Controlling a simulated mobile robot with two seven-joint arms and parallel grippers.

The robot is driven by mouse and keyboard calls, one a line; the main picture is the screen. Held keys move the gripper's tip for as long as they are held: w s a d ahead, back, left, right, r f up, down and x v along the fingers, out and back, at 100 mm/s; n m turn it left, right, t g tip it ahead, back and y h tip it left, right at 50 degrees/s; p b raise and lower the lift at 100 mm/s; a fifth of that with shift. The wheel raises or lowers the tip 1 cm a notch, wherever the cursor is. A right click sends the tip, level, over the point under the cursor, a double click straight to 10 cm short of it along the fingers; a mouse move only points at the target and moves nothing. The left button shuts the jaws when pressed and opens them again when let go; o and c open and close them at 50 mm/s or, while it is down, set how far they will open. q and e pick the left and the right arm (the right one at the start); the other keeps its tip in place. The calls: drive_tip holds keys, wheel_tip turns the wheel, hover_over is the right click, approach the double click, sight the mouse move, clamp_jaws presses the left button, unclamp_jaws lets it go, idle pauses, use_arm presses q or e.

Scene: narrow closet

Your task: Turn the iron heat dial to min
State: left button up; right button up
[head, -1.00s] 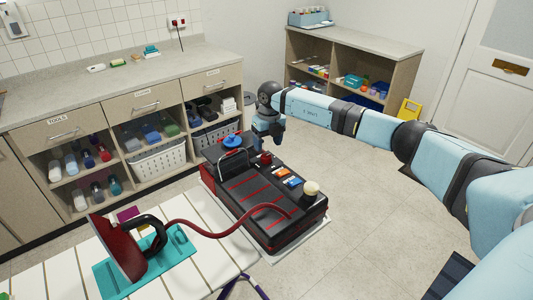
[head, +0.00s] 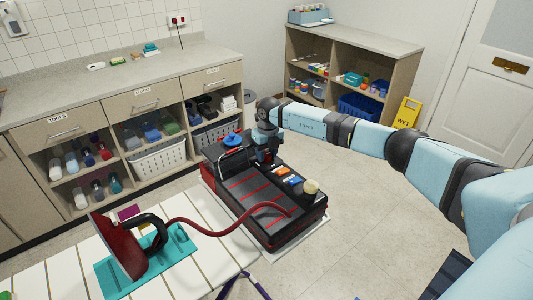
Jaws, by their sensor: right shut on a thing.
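The black and red steam station (head: 245,195) stands on a pale board, with a dark red hose running to the iron (head: 118,246). The iron stands on a teal mat (head: 180,247) on the ironing board. My right gripper (head: 266,160) points down at the station's far right part and is shut on the small dark red dial there. The gripper hides that dial, so its pointer and setting cannot be read. A blue knob (head: 232,140), orange and blue switches (head: 284,172) and a cream knob (head: 311,187) are also on top. My left gripper is out of view.
A counter with drawers and open shelves (head: 120,100) runs behind. A low shelf unit (head: 345,55) and a yellow wet-floor sign (head: 407,112) stand at the back right. Floor right of the station is clear.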

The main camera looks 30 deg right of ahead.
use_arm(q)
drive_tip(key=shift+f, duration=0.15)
use_arm(e)
drive_tip(key=n+b, duration=0.2)
drive_tip(key=shift+w+f+n, duration=0.1)
drive_tip(key=shift+n, duration=0.3)
drive_tip(key=n+b, duration=0.2)
drive_tip(key=n, duration=0.1)
drive_tip(key=shift+n, duration=0.3)
drive_tip(key=n+b, duration=0.1)
drive_tip(key=n, duration=0.1)
drive_tip(key=shift+n+g, duration=0.3)
drive_tip(key=shift+n, duration=0.1)
drive_tip(key=n+b, duration=0.1)
drive_tip(key=n, duration=0.2)
drive_tip(key=shift+n+b, duration=0.3)
drive_tip(key=shift+b, duration=0.05)
drive_tip(key=n+b, duration=0.1)
drive_tip(key=n, duration=0.2)
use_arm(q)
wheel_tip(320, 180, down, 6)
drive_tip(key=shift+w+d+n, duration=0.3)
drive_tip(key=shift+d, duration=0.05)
use_arm(e)
drive_tip(key=shift+n+h, duration=0.3)
drive_tip(key=shift+n, duration=0.6)
use_arm(q)
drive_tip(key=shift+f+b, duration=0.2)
drive_tip(key=shift+b, duration=0.1)
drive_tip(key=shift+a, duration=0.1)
